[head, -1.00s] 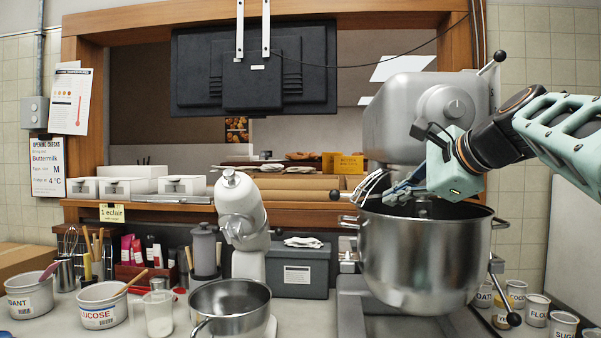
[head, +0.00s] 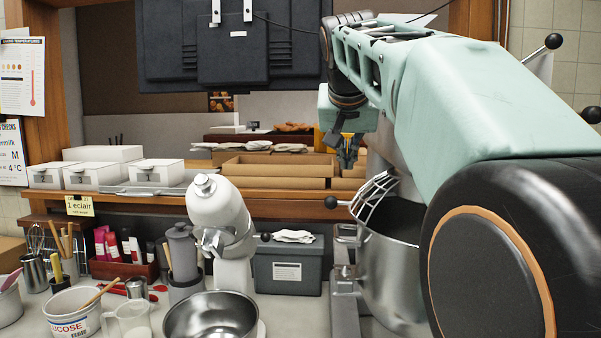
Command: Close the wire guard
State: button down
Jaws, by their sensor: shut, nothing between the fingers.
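The wire guard (head: 374,196) is a small curved cage of metal bars at the left side of the big mixer's steel bowl (head: 393,262). It stands tilted up at the rim, and the bowl's mouth beside it looks uncovered. A black knob (head: 331,202) on a short rod sticks out to its left. My gripper (head: 346,163) points down just above and behind the guard in the picture, its fingers shut and empty. I see a gap between the fingertips and the bars, but cannot judge the depth. My arm hides most of the mixer head and the bowl's right side.
A small white mixer (head: 222,220) with a steel bowl (head: 210,318) stands to the left. A grey bin (head: 288,268) sits between the mixers. A shelf with cardboard trays (head: 278,170) runs behind. A dark monitor (head: 232,45) hangs above.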

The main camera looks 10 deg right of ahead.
aim_at(347, 202)
jog(key=x, duration=0.9)
jog(key=shift+s+a+f, duration=0.1)
jog(key=shift+s+f, duration=0.05)
jog(key=shift+f, duration=0.15)
jog(key=s, duration=0.1)
jog(key=s+a, duration=0.1)
jog(key=shift+s+f, duration=0.35)
jog(key=shift+s, duration=0.05)
jog(key=shift+f, duration=0.2)
jog(key=shift+s, duration=0.15)
jog(key=shift+s, duration=0.15)
